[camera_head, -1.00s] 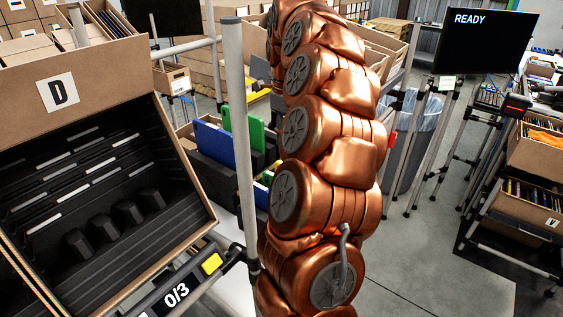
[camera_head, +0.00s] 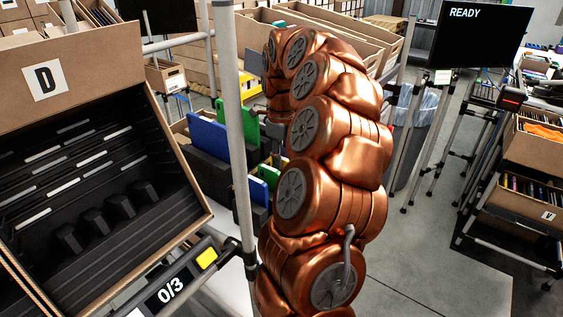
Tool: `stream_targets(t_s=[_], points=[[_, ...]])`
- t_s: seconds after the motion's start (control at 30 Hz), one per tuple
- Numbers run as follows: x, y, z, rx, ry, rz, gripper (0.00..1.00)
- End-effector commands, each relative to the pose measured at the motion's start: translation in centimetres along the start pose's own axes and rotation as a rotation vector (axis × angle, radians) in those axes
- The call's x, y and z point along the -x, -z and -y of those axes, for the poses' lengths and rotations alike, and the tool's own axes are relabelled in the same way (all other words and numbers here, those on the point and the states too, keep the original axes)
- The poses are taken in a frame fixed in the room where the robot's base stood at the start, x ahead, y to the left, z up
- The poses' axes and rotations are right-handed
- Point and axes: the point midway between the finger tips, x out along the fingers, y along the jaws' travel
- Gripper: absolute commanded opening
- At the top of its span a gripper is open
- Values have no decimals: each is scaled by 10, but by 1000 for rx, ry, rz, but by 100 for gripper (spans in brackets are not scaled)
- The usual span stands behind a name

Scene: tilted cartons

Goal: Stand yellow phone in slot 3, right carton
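A tilted carton marked D (camera_head: 75,45) fills the left, with black slotted inserts inside; I see no phone in its slots. Blue (camera_head: 208,132) and green (camera_head: 238,148) upright slabs stand in a dark rack behind a grey post. A smaller blue slab (camera_head: 258,190) and a green one (camera_head: 268,176) stand nearer. I cannot make out a yellow phone. My copper arm bends over toward this rack. Dark parts at its far end, seemingly my gripper (camera_head: 273,132), are small and partly hidden by the arm; its fingers and any held thing are unclear.
A display reading 0/3 (camera_head: 170,291) with a yellow button (camera_head: 207,257) sits below carton D. The grey post (camera_head: 237,130) stands between the carton and my arm. A READY screen (camera_head: 480,33) and stacked cartons (camera_head: 530,195) are at right.

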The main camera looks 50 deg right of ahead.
Motion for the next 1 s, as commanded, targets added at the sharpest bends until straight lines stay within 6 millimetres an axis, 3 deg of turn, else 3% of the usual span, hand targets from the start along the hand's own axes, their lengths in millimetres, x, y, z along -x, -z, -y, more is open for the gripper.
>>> stream_targets(t_s=[0.23, 0.8, 1.0], points=[[0, 0, 0, 0, 0, 1, 30], [0, 0, 0, 0, 0, 1, 0], [0, 0, 0, 0, 0, 1, 0]])
